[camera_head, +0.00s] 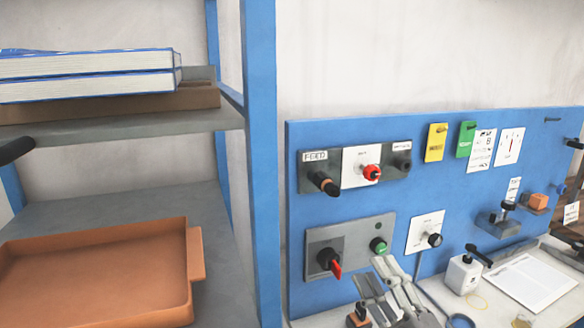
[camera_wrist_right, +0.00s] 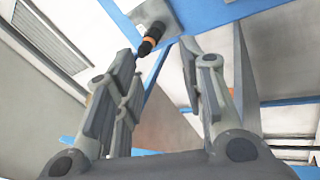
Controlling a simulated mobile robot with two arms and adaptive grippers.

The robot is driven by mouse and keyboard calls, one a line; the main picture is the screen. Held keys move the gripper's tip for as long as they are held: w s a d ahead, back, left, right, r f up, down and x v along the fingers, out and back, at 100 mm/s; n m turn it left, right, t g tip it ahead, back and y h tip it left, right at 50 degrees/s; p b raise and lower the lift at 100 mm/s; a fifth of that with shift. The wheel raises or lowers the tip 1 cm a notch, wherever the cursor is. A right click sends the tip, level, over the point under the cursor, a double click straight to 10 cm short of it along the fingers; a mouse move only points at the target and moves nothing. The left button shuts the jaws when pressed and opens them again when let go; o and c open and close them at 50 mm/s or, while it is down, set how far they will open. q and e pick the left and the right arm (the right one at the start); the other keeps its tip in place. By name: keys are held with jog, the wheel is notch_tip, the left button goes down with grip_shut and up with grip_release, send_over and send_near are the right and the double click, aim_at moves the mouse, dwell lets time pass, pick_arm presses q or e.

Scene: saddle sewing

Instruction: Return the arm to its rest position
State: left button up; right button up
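My right gripper (camera_head: 378,275) is at the bottom of the head view, in front of the lower part of the blue panel (camera_head: 450,190). In the right wrist view its two grey fingers (camera_wrist_right: 160,62) stand apart with nothing between them, so it is open and empty. A black knob with an orange ring (camera_wrist_right: 152,38) shows beyond the fingertips, apart from them. My left gripper is not recognisable in either view.
The panel carries a FEED knob (camera_head: 323,183), a red knob (camera_head: 372,173), a red-handled switch (camera_head: 329,262) and a green button (camera_head: 378,245). At left, a shelf post (camera_head: 262,150), books (camera_head: 90,75) and an orange tray (camera_head: 195,265). Papers (camera_head: 530,280) lie at right.

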jog(key=s+d+f+m+g+h, duration=0.3)
jog(key=d+f+m+h, duration=0.2)
jog(key=f+m, duration=0.3)
jog(key=s+d+f+m+g+h, duration=0.2)
jog(key=d+f+m+g+h, duration=0.3)
jog(key=f, duration=0.5)
jog(key=s+a+f+m+g+y, duration=0.1)
jog(key=s+a+f+m+g, duration=0.1)
jog(key=s+f+g, duration=0.6)
jog(key=s+a+f+m+g+y, duration=0.15)
jog(key=s+f, duration=0.45)
jog(key=s, duration=0.6)
notch_tip(320, 180, down, 28)
jog(key=s+r+g, duration=0.1)
jog(key=s, duration=0.1)
jog(key=s+d+f+g, duration=0.1)
jog(key=s+d+f, duration=0.1)
jog(key=s+f, duration=1.3)
jog(key=shift+s+f+h, duration=0.4)
jog(key=shift+s+h, duration=0.05)
jog(key=shift+s, duration=0.3)
